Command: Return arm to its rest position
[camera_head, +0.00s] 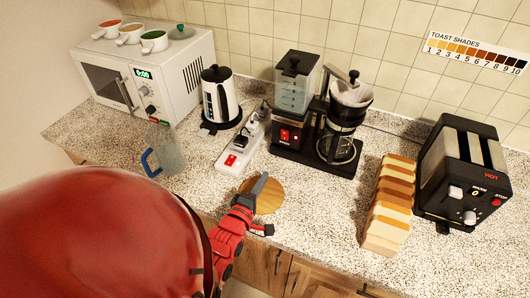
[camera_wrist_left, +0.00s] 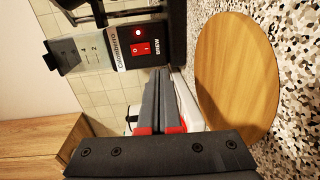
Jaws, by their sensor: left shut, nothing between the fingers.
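My left gripper (camera_head: 259,183) reaches in over the front of the speckled counter (camera_head: 208,175), beside and partly over a round wooden board (camera_head: 270,196). In the left wrist view its grey fingers (camera_wrist_left: 160,74) lie together with nothing between them, and the wooden board (camera_wrist_left: 238,75) is to their right. The large red shape at the lower left is my own arm, and it hides the counter's front left part. My right gripper is not in view.
Near my left arm stands a clear jug (camera_head: 168,158) with a blue handle. Behind are a power strip (camera_head: 242,142), kettle (camera_head: 220,98), coffee maker (camera_head: 318,143) and microwave (camera_head: 150,75). Bread slices (camera_head: 391,205) and a toaster (camera_head: 465,175) stand right. Counter between board and bread is free.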

